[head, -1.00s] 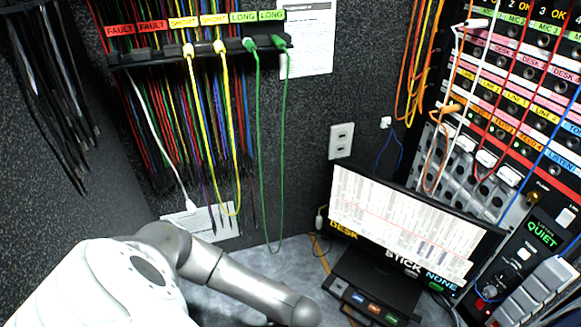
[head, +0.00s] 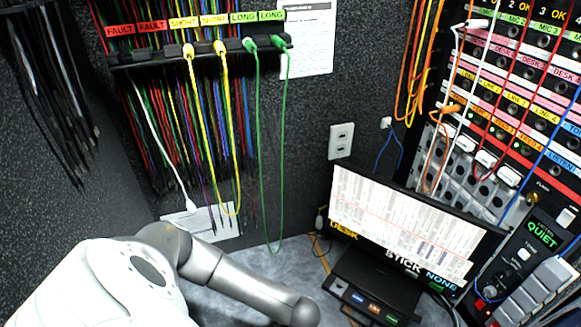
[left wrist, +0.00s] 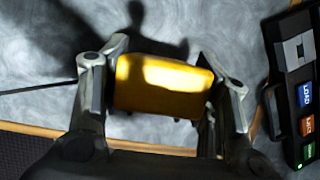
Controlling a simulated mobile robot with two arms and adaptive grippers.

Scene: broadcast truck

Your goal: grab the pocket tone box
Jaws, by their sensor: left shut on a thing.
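A yellow box, seemingly the pocket tone box (left wrist: 165,88), sits between the two fingers of my left gripper (left wrist: 163,85) in the left wrist view. The gripper is shut on it, one finger at each end. Light glares off the box's upper face, so no markings can be read. Whether it still touches the grey surface is unclear. My right gripper is not in either view.
A black device (left wrist: 292,90) with blue, orange and green buttons stands right of the box, close to my gripper. A monitor (head: 405,225) and a patch panel (head: 515,100) stand right; cords hang from a rack (head: 190,52).

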